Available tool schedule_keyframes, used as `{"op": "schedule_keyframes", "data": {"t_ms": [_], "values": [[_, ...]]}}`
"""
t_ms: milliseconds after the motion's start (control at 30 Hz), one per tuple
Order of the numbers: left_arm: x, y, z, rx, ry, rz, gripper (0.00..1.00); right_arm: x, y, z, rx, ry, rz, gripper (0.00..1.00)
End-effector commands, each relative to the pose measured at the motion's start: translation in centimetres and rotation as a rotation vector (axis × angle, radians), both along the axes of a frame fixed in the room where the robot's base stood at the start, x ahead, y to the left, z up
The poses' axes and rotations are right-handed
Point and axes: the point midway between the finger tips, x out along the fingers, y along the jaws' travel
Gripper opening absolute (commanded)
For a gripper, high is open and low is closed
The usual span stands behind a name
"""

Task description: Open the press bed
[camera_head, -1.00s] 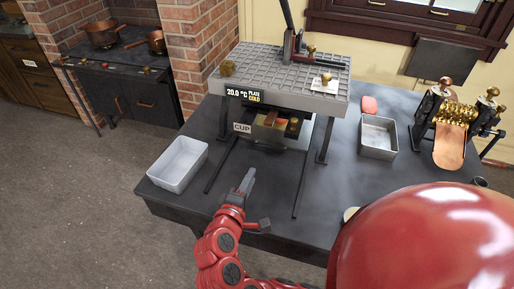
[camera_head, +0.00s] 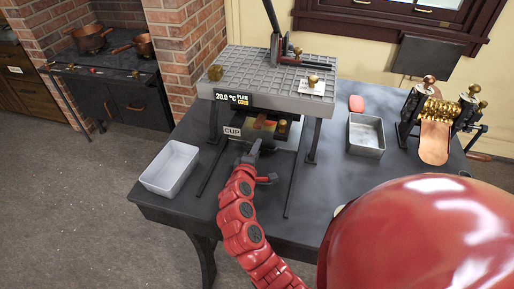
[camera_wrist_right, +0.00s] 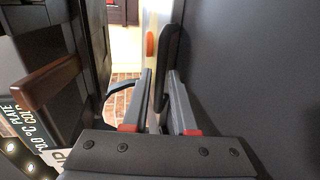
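The press has a grey gridded top (camera_head: 255,72) on dark legs, with a display reading 20.0 °C, PLATE COLD. Under it is the low bed area (camera_head: 262,124), with a wooden piece, a brass knob and a CUP label. Two dark rails (camera_head: 292,185) run forward from it over the table. My right gripper (camera_head: 252,150) is at the front edge of the press, just below the bed. My left gripper is out of view.
A grey bin (camera_head: 170,168) stands on the table left of the press. A metal tray (camera_head: 366,137), a pink block (camera_head: 356,103) and a copper and brass roller (camera_head: 436,125) stand to the right.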

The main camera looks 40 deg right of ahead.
Motion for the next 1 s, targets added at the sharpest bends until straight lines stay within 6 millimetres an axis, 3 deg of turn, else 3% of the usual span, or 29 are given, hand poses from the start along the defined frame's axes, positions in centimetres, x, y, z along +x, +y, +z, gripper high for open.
{"op": "schedule_keyframes", "data": {"t_ms": [267,400,1000], "values": [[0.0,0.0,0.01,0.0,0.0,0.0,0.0,0.11,-0.06,-0.03,0.0,0.0,0.002,0.26],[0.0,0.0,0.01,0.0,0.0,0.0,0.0,0.09,-0.06,-0.03,0.0,0.0,0.001,0.01],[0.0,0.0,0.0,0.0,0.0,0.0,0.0,0.06,-0.04,-0.08,0.001,0.0,0.001,0.0]]}}
